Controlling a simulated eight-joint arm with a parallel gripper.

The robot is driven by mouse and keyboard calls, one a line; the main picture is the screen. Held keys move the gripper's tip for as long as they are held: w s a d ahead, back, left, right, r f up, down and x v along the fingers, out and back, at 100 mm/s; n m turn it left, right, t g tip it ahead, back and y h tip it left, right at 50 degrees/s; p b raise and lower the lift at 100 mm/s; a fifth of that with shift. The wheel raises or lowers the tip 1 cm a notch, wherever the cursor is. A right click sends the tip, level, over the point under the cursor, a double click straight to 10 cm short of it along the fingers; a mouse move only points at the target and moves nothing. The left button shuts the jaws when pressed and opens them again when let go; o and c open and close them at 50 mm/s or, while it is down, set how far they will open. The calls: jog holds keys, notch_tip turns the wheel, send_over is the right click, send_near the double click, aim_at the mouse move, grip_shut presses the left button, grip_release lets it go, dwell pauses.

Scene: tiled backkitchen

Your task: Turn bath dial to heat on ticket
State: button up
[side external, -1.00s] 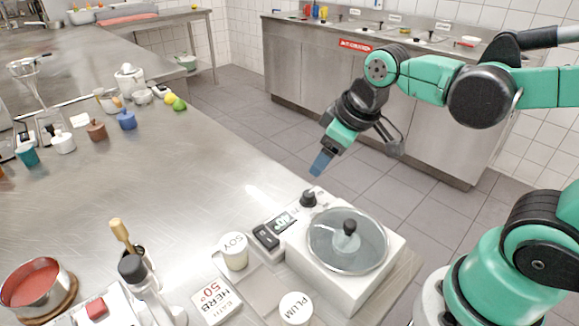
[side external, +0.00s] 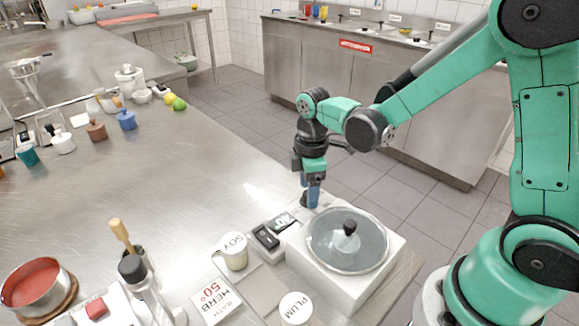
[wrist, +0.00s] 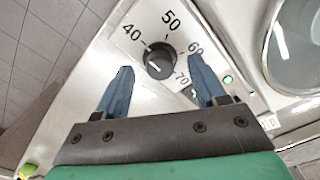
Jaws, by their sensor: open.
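The black bath dial (wrist: 160,60) sits on the pale panel of the bath (side external: 335,280), with the marks 40, 50, 60 and 70 around it. Which mark its pointer faces is too small to tell. My gripper (wrist: 160,68) is open, its two blue fingers on either side of the dial, with gaps showing in the wrist view. In the side view my gripper (side external: 312,202) points down over the dial and mostly hides it. The ticket (side external: 216,301) lies on the counter and reads 50° and HERB.
A glass lid (side external: 347,243) with a black knob covers the bath, close to my gripper. A small display (side external: 284,223), a SOY cup (side external: 234,252) and a round PLUM label (side external: 295,308) are nearby. The counter's middle is bare.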

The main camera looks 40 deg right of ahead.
jog(key=shift+f, duration=0.45)
grip_shut()
jog(key=shift+m, duration=0.3)
jog(key=m, duration=1.1)
dwell(0.4)
